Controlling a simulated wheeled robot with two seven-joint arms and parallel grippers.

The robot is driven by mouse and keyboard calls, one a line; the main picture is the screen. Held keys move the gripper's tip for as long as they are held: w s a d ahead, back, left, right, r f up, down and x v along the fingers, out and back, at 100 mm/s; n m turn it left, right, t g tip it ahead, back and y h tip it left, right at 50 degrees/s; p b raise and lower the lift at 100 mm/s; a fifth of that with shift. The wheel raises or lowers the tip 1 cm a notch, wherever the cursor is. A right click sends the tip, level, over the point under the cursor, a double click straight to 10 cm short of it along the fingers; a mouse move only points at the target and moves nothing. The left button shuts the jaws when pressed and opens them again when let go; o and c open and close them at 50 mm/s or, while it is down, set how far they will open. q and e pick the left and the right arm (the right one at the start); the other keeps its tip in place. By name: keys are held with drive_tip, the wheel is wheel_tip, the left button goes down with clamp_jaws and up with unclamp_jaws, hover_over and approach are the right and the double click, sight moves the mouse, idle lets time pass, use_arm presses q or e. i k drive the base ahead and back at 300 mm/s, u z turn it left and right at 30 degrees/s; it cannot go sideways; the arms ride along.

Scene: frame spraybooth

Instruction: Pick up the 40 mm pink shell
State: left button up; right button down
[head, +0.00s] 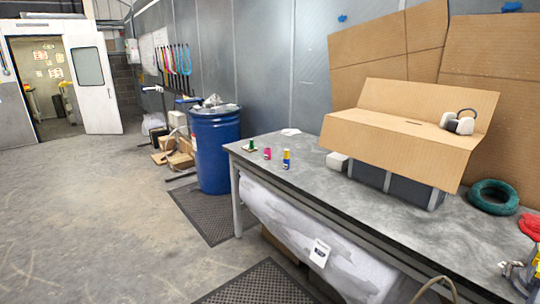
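A small pink object (267,153), likely the pink shell, stands on the grey workbench (400,225) near its left end. It is too small here to make out its shape or size. A green item (251,145) on a dark base is to its left, and a yellow and blue item (286,158) stands upright to its right, with a gap on each side. Neither of my grippers is in the head view.
A cardboard sheet (390,130) rests over a grey box (398,187) on the bench, with headphones (457,122) on it. A green coil (493,196) lies at right. A blue barrel (213,150) stands beyond the bench's left end. The floor at left is open.

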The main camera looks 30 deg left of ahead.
sight(268, 151)
drive_tip(key=u, duration=0.75)
drive_tip(key=i, duration=0.75)
drive_tip(key=u, duration=0.8)
drive_tip(key=i, duration=1.5)
drive_tip(key=z, duration=1.1)
drive_tip(key=i, duration=0.4)
drive_tip(key=z, duration=0.5)
